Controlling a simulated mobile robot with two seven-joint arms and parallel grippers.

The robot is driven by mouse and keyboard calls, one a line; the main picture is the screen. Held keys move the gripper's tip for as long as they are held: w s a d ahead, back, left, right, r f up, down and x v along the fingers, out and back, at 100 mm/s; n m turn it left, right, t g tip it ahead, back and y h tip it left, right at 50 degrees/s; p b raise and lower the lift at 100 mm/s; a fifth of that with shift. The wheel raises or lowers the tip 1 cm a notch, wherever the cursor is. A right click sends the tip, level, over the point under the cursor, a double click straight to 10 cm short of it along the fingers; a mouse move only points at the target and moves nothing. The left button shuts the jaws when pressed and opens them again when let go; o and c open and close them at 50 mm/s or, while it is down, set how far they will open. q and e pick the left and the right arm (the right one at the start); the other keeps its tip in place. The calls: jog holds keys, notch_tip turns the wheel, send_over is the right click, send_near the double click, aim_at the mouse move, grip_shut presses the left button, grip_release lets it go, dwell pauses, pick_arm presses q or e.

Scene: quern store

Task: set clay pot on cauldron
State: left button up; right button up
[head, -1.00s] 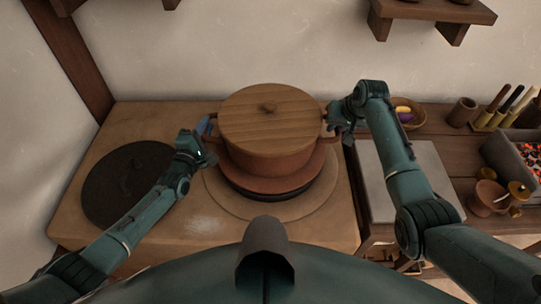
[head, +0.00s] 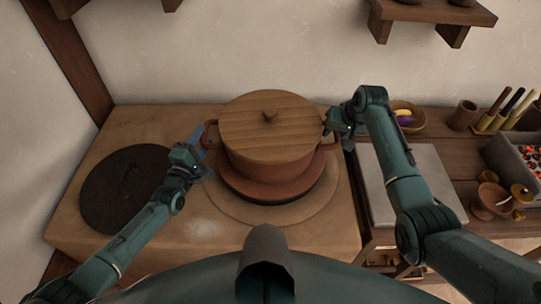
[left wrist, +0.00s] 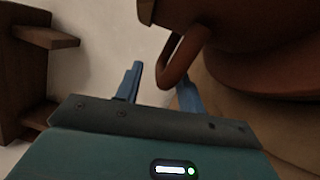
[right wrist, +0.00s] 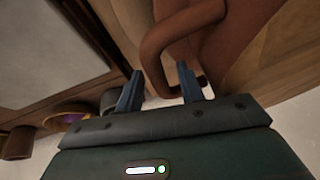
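The clay pot (head: 265,169) is terracotta, with a flat round wooden lid (head: 268,128) and a loop handle on each side. It looks upright, over a wide reddish rim. Under that shows the dark round edge of the cauldron (head: 268,202) in the stove; the pot hides most of it, and I cannot see whether they touch. My left gripper (head: 198,150) is open beside the left handle (head: 208,133); in the left wrist view the loop's end (left wrist: 172,75) lies near its spread fingers. My right gripper (head: 336,135) is open, its fingers either side of the right handle (right wrist: 157,60).
A dark round lid (head: 125,190) lies on the tan stove top (head: 205,228) at left. A grey slab (head: 425,180) is to the right, with a bowl (head: 407,115), a cup (head: 463,115) and upright tools beyond. A wall shelf (head: 435,12) hangs at upper right.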

jog(key=shift+r, duration=0.15)
pick_arm(q)
jog(key=v, duration=0.9)
pick_arm(e)
jog(key=v, duration=1.2)
pick_arm(q)
jog(key=shift+s, duration=0.15)
